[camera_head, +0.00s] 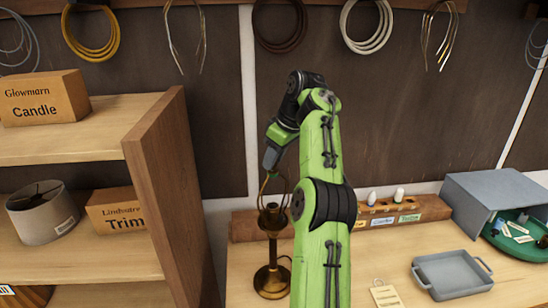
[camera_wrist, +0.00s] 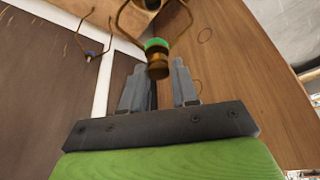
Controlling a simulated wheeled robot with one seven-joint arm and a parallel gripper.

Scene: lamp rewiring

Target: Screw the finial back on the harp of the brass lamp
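The brass lamp (camera_head: 271,281) stands upright on the bench, left of my arm in the head view. Its thin wire harp (camera_head: 288,187) rises above the socket, partly behind my arm; the harp also shows at the top of the wrist view (camera_wrist: 121,21). My gripper (camera_head: 268,170) points down over the harp. In the wrist view, its two grey fingertips (camera_wrist: 160,72) stand either side of the small brass finial (camera_wrist: 158,68) and appear shut on it. A green band shows at the finial's far end, by the harp's top. Whether they touch is unclear.
A wooden shelf unit (camera_head: 160,170) stands close on the left. Behind the lamp is a wooden rack (camera_head: 433,208) with small bottles. A grey tray (camera_head: 452,275), a tag (camera_head: 385,296) and a green dish (camera_head: 520,240) lie to the right.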

